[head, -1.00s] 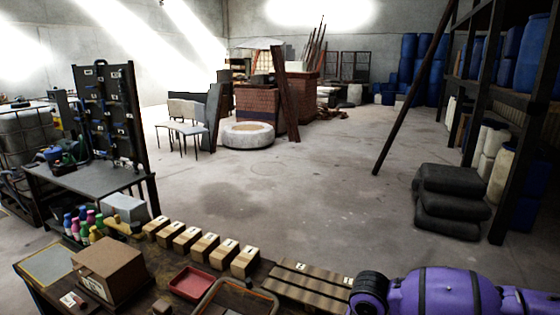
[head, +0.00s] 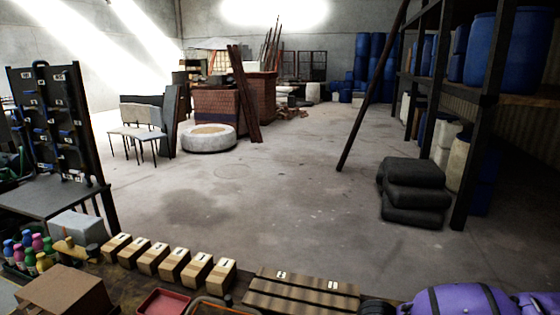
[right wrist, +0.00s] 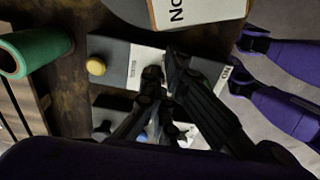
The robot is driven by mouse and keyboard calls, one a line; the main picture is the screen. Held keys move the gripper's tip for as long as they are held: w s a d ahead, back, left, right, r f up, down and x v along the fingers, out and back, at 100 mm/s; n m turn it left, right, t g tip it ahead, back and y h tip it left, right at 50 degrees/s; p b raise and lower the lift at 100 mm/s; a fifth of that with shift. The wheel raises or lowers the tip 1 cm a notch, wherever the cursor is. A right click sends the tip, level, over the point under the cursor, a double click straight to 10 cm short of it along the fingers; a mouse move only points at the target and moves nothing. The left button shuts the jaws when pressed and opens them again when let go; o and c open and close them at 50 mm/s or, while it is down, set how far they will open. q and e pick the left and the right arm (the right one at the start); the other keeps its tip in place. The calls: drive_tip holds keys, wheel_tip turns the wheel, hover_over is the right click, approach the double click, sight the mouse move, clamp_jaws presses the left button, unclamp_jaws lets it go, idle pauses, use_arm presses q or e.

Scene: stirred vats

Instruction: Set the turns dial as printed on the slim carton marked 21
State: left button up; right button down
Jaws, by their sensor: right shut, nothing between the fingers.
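My right gripper (right wrist: 164,68) is shut and empty in the right wrist view. Its black fingertips are over a grey box (right wrist: 115,48) with white labels and a round yellow knob (right wrist: 96,66). Contact cannot be told. The fingers hide part of the box, and its small print is unreadable. I cannot make out the turns dial or the slim carton marked 21 for certain. My purple right arm shows at the lower right of the head view, with its gripper out of frame. My left gripper is in neither view.
In the right wrist view, a pale board marked "NO" (right wrist: 200,10) is at the top and a green cylinder (right wrist: 38,52) at the left. In the head view, several wooden blocks (head: 172,266), a red tray (head: 162,303) and a brown box (head: 62,292) crowd the bench. Open floor lies beyond.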

wheel_tip(320, 180, down, 3)
drive_tip(key=shift+s+r, duration=0.1)
drive_tip(key=shift+s, duration=0.05)
drive_tip(key=shift+f, duration=0.8)
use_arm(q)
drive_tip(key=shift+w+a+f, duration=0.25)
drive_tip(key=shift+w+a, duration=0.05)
use_arm(e)
drive_tip(key=shift+s, duration=0.1)
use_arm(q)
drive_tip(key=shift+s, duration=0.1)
use_arm(e)
drive_tip(key=shift+f, duration=0.1)
